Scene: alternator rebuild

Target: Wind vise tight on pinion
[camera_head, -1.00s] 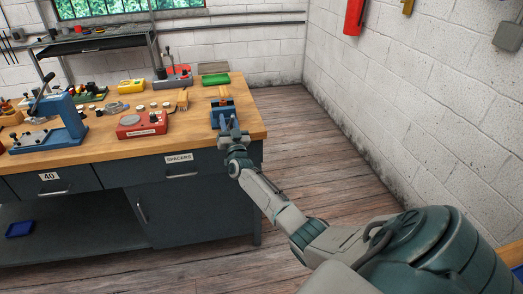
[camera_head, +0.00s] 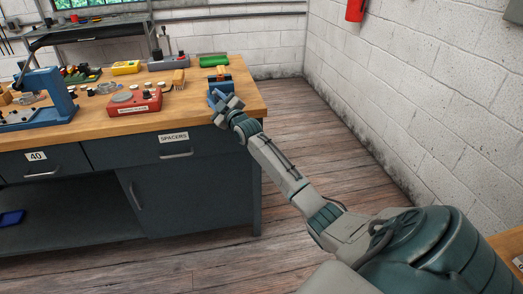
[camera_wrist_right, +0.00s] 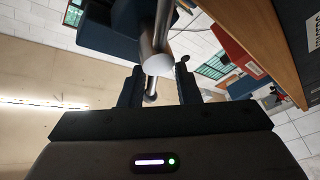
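A small blue vise (camera_head: 219,84) stands at the right front corner of the wooden workbench. An orange-brown piece shows at its top; I cannot tell whether this is the pinion. My right gripper (camera_head: 222,101) is at the front of the vise, at the bench's edge. In the right wrist view the vise's dark blue body (camera_wrist_right: 108,32) and bright metal screw (camera_wrist_right: 162,25) lie ahead of the gripper (camera_wrist_right: 158,88). Its two dark fingers are apart, with the vise's thin metal handle (camera_wrist_right: 150,88) between them; I see a gap on each side. My left gripper is out of view.
A red box with a round dial (camera_head: 134,101) sits left of the vise, and a larger blue press (camera_head: 45,95) farther left. A green tray (camera_head: 214,61) lies behind the vise. Drawers front the bench (camera_head: 100,121). The floor to the right is clear up to the white wall.

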